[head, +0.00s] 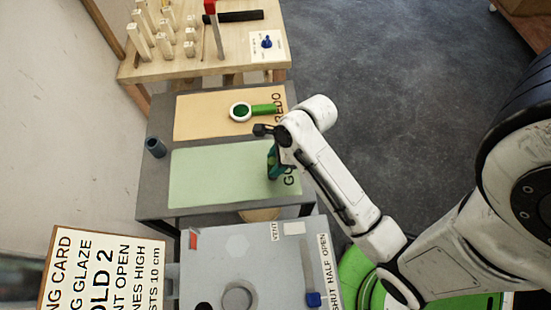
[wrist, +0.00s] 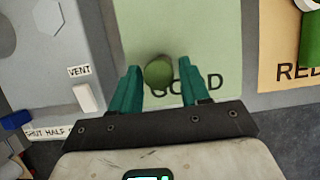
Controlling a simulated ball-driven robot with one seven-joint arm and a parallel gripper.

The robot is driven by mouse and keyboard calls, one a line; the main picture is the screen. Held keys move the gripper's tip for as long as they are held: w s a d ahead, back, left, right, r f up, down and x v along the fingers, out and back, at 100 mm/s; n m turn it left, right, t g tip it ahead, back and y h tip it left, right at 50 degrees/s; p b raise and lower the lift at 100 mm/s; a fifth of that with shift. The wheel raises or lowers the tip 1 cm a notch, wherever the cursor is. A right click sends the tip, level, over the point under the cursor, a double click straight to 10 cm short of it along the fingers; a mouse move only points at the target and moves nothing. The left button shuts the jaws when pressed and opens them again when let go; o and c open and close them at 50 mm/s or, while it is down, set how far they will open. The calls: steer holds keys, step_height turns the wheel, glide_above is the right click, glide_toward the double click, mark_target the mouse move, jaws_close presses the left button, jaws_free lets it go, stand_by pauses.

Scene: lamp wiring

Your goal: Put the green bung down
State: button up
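The green bung (wrist: 158,72) shows in the wrist view as a small round green shape over the pale green mat, beside the letters of "GOOD". My gripper (wrist: 160,84) has its two teal fingers spread on either side of it, with a visible gap between each finger and the bung. I cannot tell for sure whether the bung rests on the mat. In the head view my gripper (head: 273,161) points down over the right end of the pale green mat (head: 215,178). The bung is hidden there behind the fingers and arm.
A tan mat (head: 195,115) marked "REDO" lies behind, with a white ring (head: 240,112) and a green bar (head: 265,109) on it. A dark cup (head: 155,147) stands at the table's left edge. A grey kiln-like box (head: 255,262) stands in front. The green mat's left part is clear.

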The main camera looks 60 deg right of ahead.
steer(key=shift+o, duration=1)
steer(key=shift+r, duration=0.15)
steer(key=v, duration=1.1)
steer(key=shift+s+r, duration=0.25)
steer(key=shift+r, duration=0.05)
steer(key=s+a+f+n+g+h, duration=0.1)
steer(key=s+a+f+n, duration=0.1)
steer(key=n, duration=1.2)
steer(key=s+a+f+n+g+h, duration=0.1)
steer(key=a+f+n, duration=0.3)
steer(key=n, duration=1)
step_height(320, 180, down, 3)
steer(key=shift+s+a+g+h, duration=0.3)
steer(key=shift+s+a+h, duration=0.1)
steer(key=shift+h, duration=0.1)
